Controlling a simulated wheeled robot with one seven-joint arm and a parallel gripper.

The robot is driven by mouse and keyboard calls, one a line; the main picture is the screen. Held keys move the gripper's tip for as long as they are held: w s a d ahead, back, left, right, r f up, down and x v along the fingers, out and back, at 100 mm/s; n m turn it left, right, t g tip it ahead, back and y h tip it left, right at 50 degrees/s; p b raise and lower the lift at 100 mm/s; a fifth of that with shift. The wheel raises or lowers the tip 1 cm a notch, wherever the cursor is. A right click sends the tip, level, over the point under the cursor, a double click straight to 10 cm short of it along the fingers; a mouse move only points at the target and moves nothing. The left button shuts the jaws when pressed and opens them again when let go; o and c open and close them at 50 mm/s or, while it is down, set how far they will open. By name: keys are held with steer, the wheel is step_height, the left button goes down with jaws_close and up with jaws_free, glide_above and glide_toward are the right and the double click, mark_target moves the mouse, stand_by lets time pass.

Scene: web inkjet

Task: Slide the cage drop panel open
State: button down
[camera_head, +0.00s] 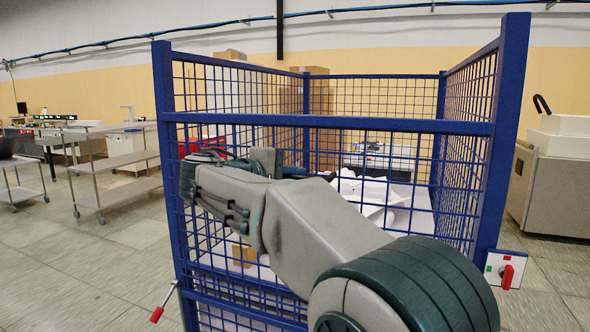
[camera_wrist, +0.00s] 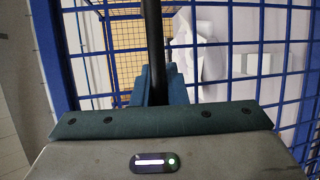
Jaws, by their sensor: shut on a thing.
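The blue wire-mesh cage (camera_head: 507,130) fills the middle of the head view. A blue rail (camera_head: 400,125) crosses its front, with mesh below it. I cannot tell exactly which mesh section is the drop panel. My arm reaches across the front, and its wrist hides part of the mesh. In the wrist view my gripper (camera_wrist: 160,88) is shut on a dark upright bar (camera_wrist: 152,40), with blue mesh close behind it. The bar's lower end is hidden between the fingers. In the head view the grip point is mostly hidden by my wrist.
White items (camera_head: 372,190) and a cardboard box (camera_head: 244,255) are inside the cage. A red-handled lever (camera_head: 164,302) sticks out at lower left. A red rotary switch (camera_head: 507,277) is at the right post. Shelf carts (camera_head: 118,165) stand left; a grey machine (camera_head: 555,180) stands right.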

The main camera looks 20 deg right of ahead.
step_height(320, 180, down, 34)
steer(key=b, duration=2.4)
steer(key=shift+f, duration=0.25)
steer(key=c, duration=1.5)
jaws_free()
steer(key=shift+o, duration=0.2)
steer(key=shift+r, duration=0.1)
steer(key=p+v, duration=0.3)
steer(key=v, duration=1.1)
steer(key=shift+d, duration=0.1)
